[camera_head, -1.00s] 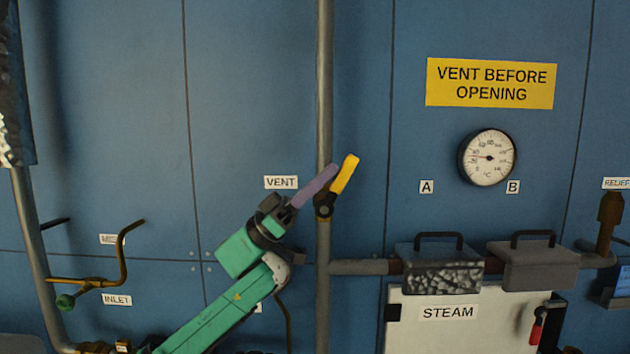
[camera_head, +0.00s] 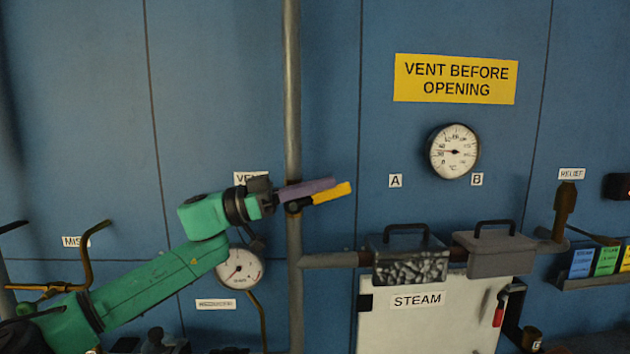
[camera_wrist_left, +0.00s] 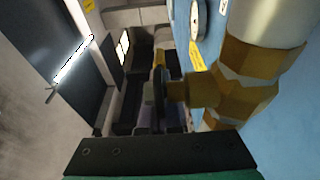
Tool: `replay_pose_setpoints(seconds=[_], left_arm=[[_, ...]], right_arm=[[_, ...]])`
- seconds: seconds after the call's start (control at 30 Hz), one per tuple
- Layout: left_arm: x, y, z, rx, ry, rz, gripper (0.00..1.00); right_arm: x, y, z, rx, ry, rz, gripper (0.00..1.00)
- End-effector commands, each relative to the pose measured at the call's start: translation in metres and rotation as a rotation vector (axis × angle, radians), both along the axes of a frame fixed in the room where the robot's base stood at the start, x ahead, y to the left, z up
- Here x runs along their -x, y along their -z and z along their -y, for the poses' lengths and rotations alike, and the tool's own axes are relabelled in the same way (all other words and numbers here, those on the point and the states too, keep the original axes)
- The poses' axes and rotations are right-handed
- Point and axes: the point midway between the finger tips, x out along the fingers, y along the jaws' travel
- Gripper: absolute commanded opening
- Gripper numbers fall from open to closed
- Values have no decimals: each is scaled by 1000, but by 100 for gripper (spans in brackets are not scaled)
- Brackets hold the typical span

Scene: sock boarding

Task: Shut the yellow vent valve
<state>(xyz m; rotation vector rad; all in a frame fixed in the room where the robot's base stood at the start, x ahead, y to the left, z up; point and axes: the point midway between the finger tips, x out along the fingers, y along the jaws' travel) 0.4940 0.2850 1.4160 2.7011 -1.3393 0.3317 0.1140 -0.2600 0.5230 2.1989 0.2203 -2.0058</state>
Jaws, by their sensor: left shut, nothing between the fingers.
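The yellow vent valve handle (camera_head: 332,193) points right from the vertical pipe (camera_head: 292,110), its tip slightly raised. It lies nearly across the pipe. My left gripper (camera_head: 318,186) reaches in from the left, in front of the pipe. Its purple fingers are shut and empty, along the upper side of the handle; whether they touch it is unclear. They hide part of the handle. In the left wrist view, the handle's yellow tip (camera_wrist_left: 161,58) shows beyond the dark lever, beside the brass valve body (camera_wrist_left: 238,82). My right gripper is not in view.
The VENT label (camera_head: 248,177) is partly hidden by my gripper. A dial gauge (camera_head: 240,268) sits below my arm. At right, a steam box (camera_head: 440,310) stands under a horizontal pipe (camera_head: 335,260).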

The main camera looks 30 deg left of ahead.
Motion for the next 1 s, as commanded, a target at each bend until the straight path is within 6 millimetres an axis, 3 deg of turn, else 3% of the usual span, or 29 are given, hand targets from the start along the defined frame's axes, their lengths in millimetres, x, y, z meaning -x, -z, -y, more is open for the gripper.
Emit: replay_pose_setpoints(seconds=[1.0], left_arm=[[-2, 8, 2, -1, 1, -3, 0]], right_arm=[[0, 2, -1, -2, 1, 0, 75]])
